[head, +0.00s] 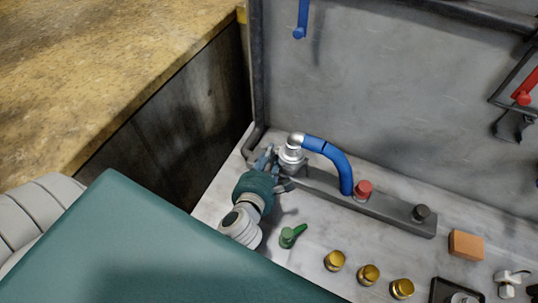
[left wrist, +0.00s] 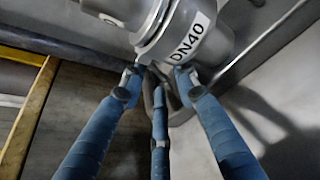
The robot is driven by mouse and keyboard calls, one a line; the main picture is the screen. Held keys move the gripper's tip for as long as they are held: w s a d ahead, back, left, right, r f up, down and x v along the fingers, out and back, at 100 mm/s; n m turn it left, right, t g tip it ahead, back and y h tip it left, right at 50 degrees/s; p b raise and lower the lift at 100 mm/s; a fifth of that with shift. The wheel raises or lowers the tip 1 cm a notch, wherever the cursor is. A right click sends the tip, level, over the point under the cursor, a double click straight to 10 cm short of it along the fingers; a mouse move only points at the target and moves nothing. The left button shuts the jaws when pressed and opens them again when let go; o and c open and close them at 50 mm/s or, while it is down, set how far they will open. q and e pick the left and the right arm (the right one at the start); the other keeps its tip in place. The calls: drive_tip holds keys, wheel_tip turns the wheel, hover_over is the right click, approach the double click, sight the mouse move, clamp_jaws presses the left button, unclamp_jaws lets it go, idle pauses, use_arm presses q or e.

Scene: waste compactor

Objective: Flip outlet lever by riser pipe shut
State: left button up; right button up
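A silver valve (head: 291,155) stands on the grey bench close to the vertical grey pipe (head: 259,70). A curved blue lever handle (head: 334,163) runs from the valve's top, rightward and down. My left gripper (head: 273,160) is at the valve's left side, its fingers close to the valve body. In the left wrist view, the grey valve body (left wrist: 160,35) with a "DN40" label fills the top, and the blue fingers (left wrist: 158,85) are spread apart below it. I cannot tell whether they touch it. The blue handle is out of that view. My right gripper is not in view.
A grey bar with a red knob (head: 363,190) and a dark knob (head: 421,213) lies right of the valve. A green lever (head: 292,235), several brass knobs (head: 368,274) and an orange block (head: 466,245) are in front. A wall stands behind; a wooden-sided counter (head: 170,105) is left.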

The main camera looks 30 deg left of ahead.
use_arm(q)
drive_tip(key=shift+w+f, duration=0.1)
drive_tip(key=shift+w, duration=0.05)
clamp_jaws()
drive_tip(key=p, duration=0.2)
drive_tip(key=n+h+p, duration=0.1)
drive_tip(key=p, duration=0.1)
drive_tip(key=shift+d+n, duration=0.3)
drive_tip(key=shift+d+f+n+h+p, duration=0.1)
drive_tip(key=shift+n+h+p, duration=0.25)
drive_tip(key=shift+n+h, duration=0.05)
drive_tip(key=shift+d+f, duration=0.1)
unclamp_jaws()
